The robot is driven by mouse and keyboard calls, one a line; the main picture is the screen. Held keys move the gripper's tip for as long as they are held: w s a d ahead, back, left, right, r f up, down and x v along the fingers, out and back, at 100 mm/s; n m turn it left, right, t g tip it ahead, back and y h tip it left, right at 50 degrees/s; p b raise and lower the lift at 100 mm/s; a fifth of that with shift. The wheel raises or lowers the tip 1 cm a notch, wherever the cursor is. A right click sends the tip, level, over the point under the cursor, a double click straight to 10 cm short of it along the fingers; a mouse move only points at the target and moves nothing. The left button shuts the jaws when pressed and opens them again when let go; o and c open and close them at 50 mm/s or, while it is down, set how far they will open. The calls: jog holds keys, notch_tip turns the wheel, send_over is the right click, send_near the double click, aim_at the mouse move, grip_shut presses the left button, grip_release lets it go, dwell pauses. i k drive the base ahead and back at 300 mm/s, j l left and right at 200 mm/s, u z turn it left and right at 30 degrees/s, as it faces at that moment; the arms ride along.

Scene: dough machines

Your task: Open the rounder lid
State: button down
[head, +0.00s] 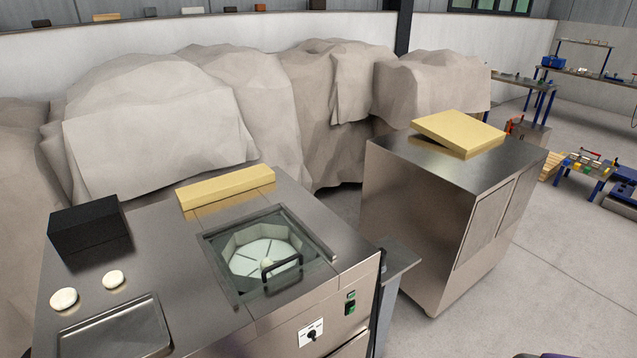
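A steel machine (190,245) stands at the front left in the head view. A clear glass lid (305,250) with a black bar handle (281,268) lies flat and closed over a round opening in its top. Pale segmented plates (258,256) show through the glass. A control panel with a rotary knob (312,334) and green and red buttons (350,302) is on the machine's side, below the lid. No label shows, so I cannot read which machine is the rounder. My gripper is not in view.
A yellow block (227,188), a black box (90,226), two pale dough pieces (64,299) and a steel tray (114,332) are on the machine. A second steel cabinet (415,210) stands to the right. Grey draped shapes (160,115) block the back. Open floor (560,270) lies right.

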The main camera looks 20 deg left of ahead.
aim_at(227, 291)
jog(key=u, duration=1.25)
